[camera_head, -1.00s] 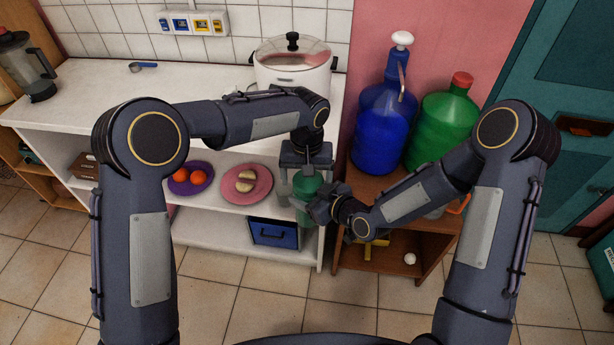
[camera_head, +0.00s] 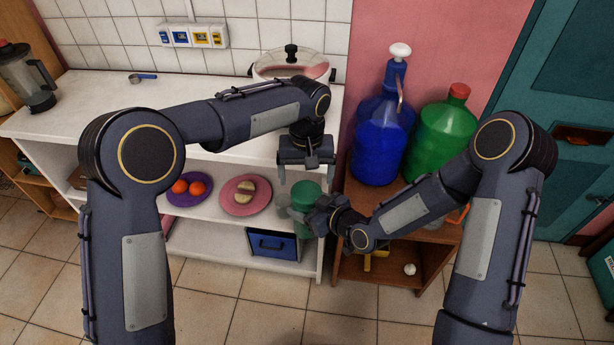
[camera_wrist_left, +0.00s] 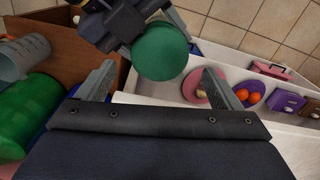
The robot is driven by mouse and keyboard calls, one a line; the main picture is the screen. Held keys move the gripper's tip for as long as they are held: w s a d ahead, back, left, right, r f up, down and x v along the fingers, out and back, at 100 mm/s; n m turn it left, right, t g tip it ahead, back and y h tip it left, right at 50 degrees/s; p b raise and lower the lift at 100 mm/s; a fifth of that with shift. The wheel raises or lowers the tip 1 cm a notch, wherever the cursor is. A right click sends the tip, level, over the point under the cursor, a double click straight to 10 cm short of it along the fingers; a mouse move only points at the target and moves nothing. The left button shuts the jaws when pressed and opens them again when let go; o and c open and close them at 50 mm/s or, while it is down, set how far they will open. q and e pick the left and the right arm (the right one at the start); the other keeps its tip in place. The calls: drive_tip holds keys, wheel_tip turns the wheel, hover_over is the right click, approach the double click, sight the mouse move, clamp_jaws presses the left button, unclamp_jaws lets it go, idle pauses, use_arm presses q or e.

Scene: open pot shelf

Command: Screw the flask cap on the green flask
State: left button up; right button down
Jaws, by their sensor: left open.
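The green flask (camera_head: 308,222) is upright in front of the white shelf, with my right gripper (camera_head: 303,214) closed around its side. A smooth, round green top, which looks like the flask cap (camera_head: 306,188), sits on it; how tightly it sits cannot be told. The cap shows as a green disc in the left wrist view (camera_wrist_left: 160,52). My left gripper (camera_head: 306,174) points down just above the cap, its jaws open and empty, apart from it. In the left wrist view its two fingers (camera_wrist_left: 160,82) stand wide on either side.
The white shelf holds a pink plate (camera_head: 233,208) and a purple plate (camera_head: 175,200) with food, and a blue drawer box (camera_head: 272,245) below. A pot (camera_head: 270,68) stands on the counter. Large blue (camera_head: 381,140) and green bottles (camera_head: 437,135) stand on the brown shelf at right.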

sight(307, 191)
use_arm(q)
wheel_tip(307, 191, up, 3)
drive_tip(key=n, duration=0.2)
drive_tip(key=shift+f+n, duration=0.1)
drive_tip(key=shift+n, duration=0.2)
drive_tip(key=shift+f, duration=0.15)
drive_tip(key=shift+f, duration=3.9)
drive_tip(key=shift+c, duration=0.5)
drive_tip(key=c, duration=0.9)
drive_tip(key=m, duration=0.3)
drive_tip(key=o, duration=1.1)
